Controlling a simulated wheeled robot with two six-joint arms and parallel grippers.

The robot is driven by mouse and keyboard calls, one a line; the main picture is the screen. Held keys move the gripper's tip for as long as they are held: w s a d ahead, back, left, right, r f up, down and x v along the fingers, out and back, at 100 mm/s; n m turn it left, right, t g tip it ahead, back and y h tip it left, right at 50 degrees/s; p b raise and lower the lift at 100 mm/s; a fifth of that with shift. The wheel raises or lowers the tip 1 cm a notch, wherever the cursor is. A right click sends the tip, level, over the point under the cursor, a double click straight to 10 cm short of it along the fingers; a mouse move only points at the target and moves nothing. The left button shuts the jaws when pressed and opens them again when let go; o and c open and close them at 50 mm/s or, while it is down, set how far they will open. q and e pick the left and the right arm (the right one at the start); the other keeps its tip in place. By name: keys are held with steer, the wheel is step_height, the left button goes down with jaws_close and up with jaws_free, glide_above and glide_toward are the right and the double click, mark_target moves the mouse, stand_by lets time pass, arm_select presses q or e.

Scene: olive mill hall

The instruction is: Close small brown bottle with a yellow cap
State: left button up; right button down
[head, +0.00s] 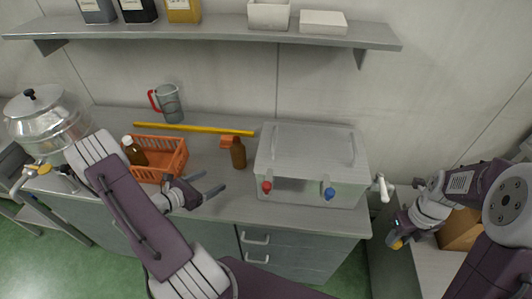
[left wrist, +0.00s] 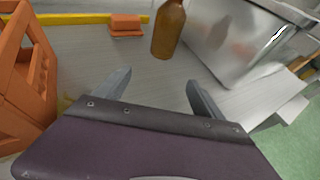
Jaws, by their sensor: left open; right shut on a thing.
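A small brown bottle (head: 238,154) stands upright on the grey worktop, left of the metal box; no yellow cap shows on its top. It also shows in the left wrist view (left wrist: 169,30), its top cut off by the frame edge. My left gripper (head: 210,184) is open and empty in front of the bottle, apart from it; its fingers (left wrist: 158,80) point towards the bottle in the left wrist view. My right gripper (head: 398,238) is low at the right, beyond the worktop's end, shut on a small yellow thing (head: 397,245) that looks like the cap, mostly hidden.
An orange crate (head: 160,178) holding a white-capped brown bottle (head: 134,151) is left of my left gripper. A metal box (head: 312,165) with red and blue knobs stands right of the bottle. A small orange block (head: 226,142) and a yellow rod (head: 190,129) lie behind.

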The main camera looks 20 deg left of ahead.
mark_target(234, 162)
arm_select(q)
steer(key=w+d, duration=0.1)
steer(key=w, duration=0.1)
steer(key=w+p, duration=0.1)
steer(key=w, duration=0.2)
steer(key=w+d, duration=0.1)
steer(key=w, duration=0.2)
steer(key=shift+w+d+r+p, duration=0.1)
steer(key=shift+w+d+p, duration=0.1)
steer(key=shift+d+p, duration=0.15)
arm_select(e)
steer(key=shift+r, duration=0.95)
arm_select(q)
steer(key=shift+w+d, duration=0.1)
steer(key=shift+w, duration=0.35)
steer(key=shift+w+d, duration=0.15)
steer(key=shift+w, duration=0.15)
arm_select(e)
steer(key=shift+r, duration=0.15)
arm_select(q)
steer(key=x, duration=0.5)
steer(key=shift+w+p, duration=0.1)
steer(key=shift+p, duration=0.25)
arm_select(e)
steer(key=shift+r, duration=0.25)
arm_select(q)
jaws_close()
